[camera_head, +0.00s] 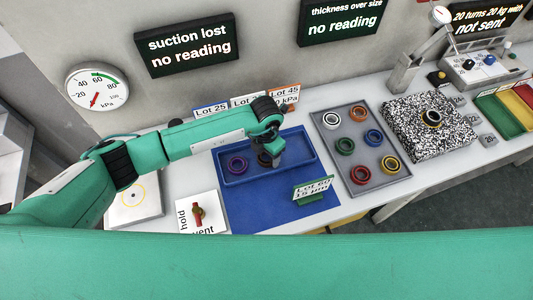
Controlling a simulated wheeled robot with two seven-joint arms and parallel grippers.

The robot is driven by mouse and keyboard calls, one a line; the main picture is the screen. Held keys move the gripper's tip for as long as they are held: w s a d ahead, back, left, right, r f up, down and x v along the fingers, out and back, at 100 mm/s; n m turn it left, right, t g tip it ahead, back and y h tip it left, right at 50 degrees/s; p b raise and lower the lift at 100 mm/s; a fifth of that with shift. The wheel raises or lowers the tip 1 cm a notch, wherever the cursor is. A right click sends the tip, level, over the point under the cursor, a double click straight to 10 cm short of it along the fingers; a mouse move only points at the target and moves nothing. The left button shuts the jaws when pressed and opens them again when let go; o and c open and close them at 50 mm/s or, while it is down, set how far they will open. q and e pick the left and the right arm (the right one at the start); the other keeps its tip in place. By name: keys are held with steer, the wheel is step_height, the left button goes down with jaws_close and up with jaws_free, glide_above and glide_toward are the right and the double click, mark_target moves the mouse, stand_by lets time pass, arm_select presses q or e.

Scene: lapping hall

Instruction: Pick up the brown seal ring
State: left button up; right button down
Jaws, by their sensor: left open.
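The brown seal ring (264,159) sits in the shallow blue tray (226,178), mostly covered by my left gripper; only a dark brown edge shows. My left gripper (276,160) comes in from the left and points down over the tray, right at the ring. It is open; whether its fingers are around the ring or above it I cannot tell. A purple ring (237,165) lies in the same tray, just left of the brown one. My right gripper is not in view.
A grey tray (352,180) with several coloured rings stands to the right, then a speckled block (400,128) bearing a dark ring (431,118). A Lot 60 sign (312,188) stands in front of the blue tray. A hold/vent valve (198,214) is at front left.

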arm_select(q)
steer(key=shift+f, duration=0.4)
steer(key=shift+c, duration=0.5)
steer(key=c, duration=0.7)
steer(key=shift+r, duration=0.15)
